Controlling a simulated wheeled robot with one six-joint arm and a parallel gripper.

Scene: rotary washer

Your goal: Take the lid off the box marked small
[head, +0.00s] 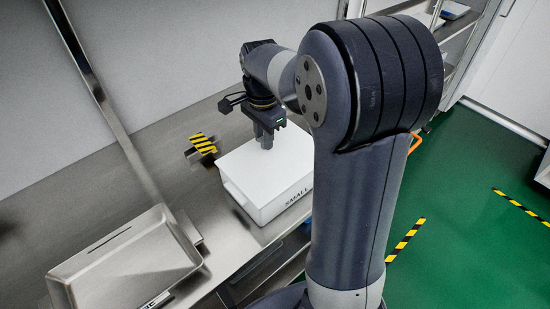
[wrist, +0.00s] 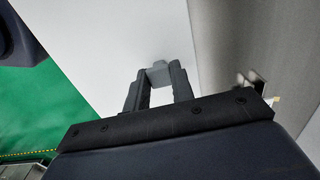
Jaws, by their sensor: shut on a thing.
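The white box marked SMALL (head: 257,207) stands on the steel counter, its printed side facing the front right. Its flat white lid (head: 285,160) covers the top, and no gap between lid and box can be made out. My gripper (head: 265,142) points down onto the middle of the lid. In the wrist view, my gripper (wrist: 158,80) has its two fingers closed on a small grey lid handle (wrist: 158,74) on the white surface. The handle is mostly hidden by the fingers in the head view.
A steel tray-like container (head: 125,262) sits on the counter at the lower left. A yellow-and-black striped piece (head: 203,144) is beside the box's far left corner. A wall runs behind the counter, and green floor (head: 465,180) lies to the right.

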